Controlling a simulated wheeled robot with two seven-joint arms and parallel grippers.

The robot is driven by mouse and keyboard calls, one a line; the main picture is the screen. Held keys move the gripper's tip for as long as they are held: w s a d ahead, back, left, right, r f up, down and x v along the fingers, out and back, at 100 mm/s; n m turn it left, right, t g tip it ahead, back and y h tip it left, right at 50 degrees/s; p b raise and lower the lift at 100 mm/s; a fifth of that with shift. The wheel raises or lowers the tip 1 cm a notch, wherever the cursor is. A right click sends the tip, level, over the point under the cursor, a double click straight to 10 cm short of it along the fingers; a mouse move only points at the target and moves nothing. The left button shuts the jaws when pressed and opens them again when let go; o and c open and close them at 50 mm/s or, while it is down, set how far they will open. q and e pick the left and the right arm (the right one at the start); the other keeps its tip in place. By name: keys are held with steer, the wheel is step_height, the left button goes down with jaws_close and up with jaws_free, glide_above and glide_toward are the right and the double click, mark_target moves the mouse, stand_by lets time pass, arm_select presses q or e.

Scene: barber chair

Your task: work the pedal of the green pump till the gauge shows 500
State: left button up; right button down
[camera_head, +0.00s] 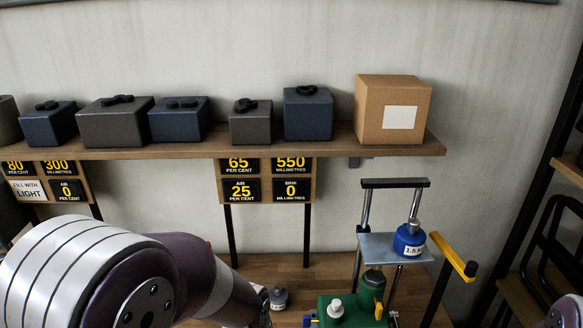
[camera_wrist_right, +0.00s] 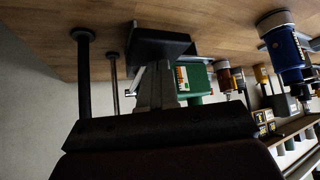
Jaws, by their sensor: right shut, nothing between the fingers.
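The green pump (camera_head: 346,312) stands on the wooden surface at the lower right of the head view, partly cut off by the bottom edge. In the right wrist view, turned over, a green box-shaped part (camera_wrist_right: 198,80) shows behind a dark, flat, pedal-like block (camera_wrist_right: 158,44). A dial reading BRIN 0 millimetres (camera_head: 291,190) hangs under the shelf; whether it belongs to the pump I cannot tell. My right gripper (camera_wrist_right: 158,82) is shut and empty, close to the dark block; contact is unclear. My left arm enters the head view from the left, its gripper out of sight.
Other displays read AIR 25 (camera_head: 240,190), 65 (camera_head: 239,165) and 550 (camera_head: 291,164). A blue bottle (camera_head: 409,240) sits on a metal plate (camera_head: 375,247) beside a yellow-handled lever (camera_head: 454,256). The shelf (camera_head: 200,148) above carries dark boxes and a cardboard box (camera_head: 372,110).

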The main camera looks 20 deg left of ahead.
step_height(320, 180, down, 6)
steer(key=w+b, duration=0.1)
steer(key=b, duration=0.3)
steer(key=shift+a+f, duration=0.2)
steer(key=shift+a, duration=0.05)
steer(key=shift+f, duration=0.1)
steer(key=shift+w+a+f+b, duration=0.1)
steer(key=shift+w+f+b, duration=0.15)
steer(key=shift+f+b, duration=0.6)
steer(key=shift+f, duration=0.1)
steer(key=shift+r+p, duration=0.2)
steer(key=shift+p, duration=0.1)
stand_by(1.3)
